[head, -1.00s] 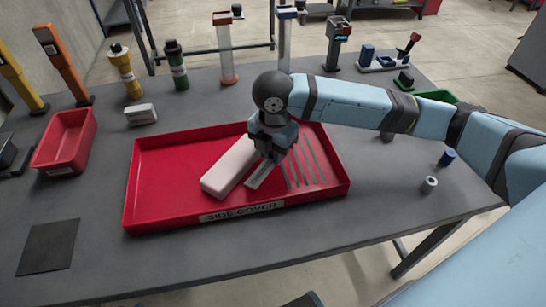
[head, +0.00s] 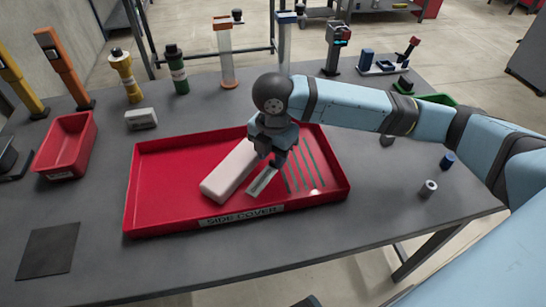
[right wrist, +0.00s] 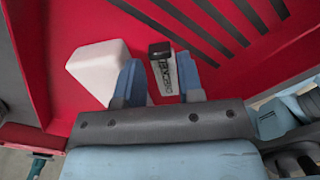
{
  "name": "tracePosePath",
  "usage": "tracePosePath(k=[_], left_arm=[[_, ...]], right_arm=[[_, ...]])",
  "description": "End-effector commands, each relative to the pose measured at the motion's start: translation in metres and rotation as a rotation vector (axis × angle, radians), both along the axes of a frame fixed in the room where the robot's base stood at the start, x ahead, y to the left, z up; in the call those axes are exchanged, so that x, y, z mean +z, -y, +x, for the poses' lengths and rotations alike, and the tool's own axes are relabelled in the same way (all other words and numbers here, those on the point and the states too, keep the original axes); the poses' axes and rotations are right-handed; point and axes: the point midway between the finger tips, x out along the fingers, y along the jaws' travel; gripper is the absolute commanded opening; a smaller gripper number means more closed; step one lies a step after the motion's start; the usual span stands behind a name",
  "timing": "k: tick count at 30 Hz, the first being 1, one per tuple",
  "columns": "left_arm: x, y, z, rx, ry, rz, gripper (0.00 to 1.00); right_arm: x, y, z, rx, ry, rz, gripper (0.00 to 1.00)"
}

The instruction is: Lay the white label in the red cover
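The red cover (head: 165,185) is a wide shallow red tray marked "SIDE COVER" on the table. The white label (head: 262,181) is a small strip with dark print, within the cover's right half, to the right of a long white block. It also shows in the right wrist view (right wrist: 164,82), with a black piece at its far end. My right gripper (head: 271,157) is low over the cover at the label's upper end. Its blue fingers (right wrist: 160,82) stand apart on either side of the label. Whether the label lies flat is hard to tell. My left gripper is not in view.
The long white block (head: 230,174) lies in the cover, close to the left finger. Dark slots (head: 303,165) run along the cover's right part. A red bin (head: 66,147), a small white box (head: 141,119) and several bottles stand around.

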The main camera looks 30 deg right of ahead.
Motion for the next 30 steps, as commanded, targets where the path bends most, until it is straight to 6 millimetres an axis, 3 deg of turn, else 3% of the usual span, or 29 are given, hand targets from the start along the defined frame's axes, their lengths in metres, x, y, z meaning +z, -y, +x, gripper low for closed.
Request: tracePosePath(k=[3,12,18,30], left_arm=[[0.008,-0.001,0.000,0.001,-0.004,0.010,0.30],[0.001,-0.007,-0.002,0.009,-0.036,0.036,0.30],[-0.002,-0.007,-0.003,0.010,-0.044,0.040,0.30],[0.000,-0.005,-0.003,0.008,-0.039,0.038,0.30]], right_arm=[[0.032,0.000,0.001,-0.001,0.004,0.001,0.34],[0.087,0.000,0.000,-0.001,0.002,0.001,0.34],[0.101,0.000,-0.001,-0.001,0.000,0.000,0.34],[0.101,0.000,-0.001,-0.001,0.000,0.001,0.34]])
